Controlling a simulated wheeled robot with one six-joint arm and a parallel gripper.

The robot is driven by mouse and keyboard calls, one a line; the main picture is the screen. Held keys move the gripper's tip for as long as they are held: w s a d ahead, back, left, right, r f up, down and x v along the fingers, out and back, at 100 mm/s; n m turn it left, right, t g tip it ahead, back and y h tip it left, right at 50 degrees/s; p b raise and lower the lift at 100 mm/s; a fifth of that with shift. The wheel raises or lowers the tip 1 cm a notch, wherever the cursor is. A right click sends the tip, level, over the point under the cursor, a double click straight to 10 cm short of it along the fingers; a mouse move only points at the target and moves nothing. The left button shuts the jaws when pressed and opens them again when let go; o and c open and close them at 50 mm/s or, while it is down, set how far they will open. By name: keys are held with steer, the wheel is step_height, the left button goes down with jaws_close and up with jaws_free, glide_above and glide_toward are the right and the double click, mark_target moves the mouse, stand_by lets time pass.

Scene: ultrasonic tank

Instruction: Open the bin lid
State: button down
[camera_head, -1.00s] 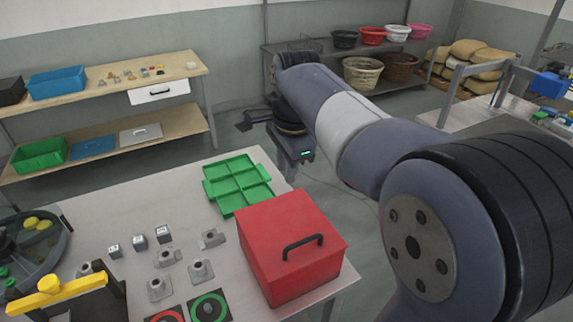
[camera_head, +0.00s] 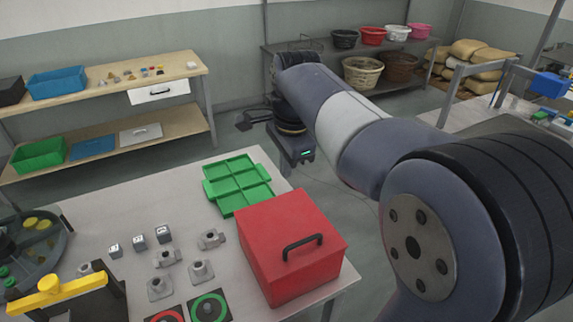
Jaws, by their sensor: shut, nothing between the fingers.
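The red bin (camera_head: 272,258) stands at the right front corner of the near table. Its red lid (camera_head: 283,218) lies flat on top and looks closed, with a black bar handle (camera_head: 303,246) near its front right side. My arm reaches from the right across to the far side of the table. My gripper (camera_head: 243,121) is at the far end of the arm, beyond the table's back edge and well apart from the bin. It is small and dark in this view, shut, with nothing seen in it.
A green divided tray (camera_head: 238,184) lies just behind the bin. Several grey metal parts (camera_head: 200,271) and small cubes (camera_head: 139,242) stand to its left. A round container (camera_head: 28,245) and a black fixture with a yellow handle (camera_head: 48,285) are at far left. A wooden shelf (camera_head: 105,87) stands behind.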

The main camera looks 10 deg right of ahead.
stand_by(0.5)
steer(key=c, duration=1.5)
jaws_free()
steer(key=r, duration=0.3)
steer(key=s+r, duration=0.1)
steer(key=r, duration=0.6)
steer(key=shift+s+d+r, duration=0.2)
steer(key=shift+s+r, duration=0.15)
steer(key=shift+s, duration=0.05)
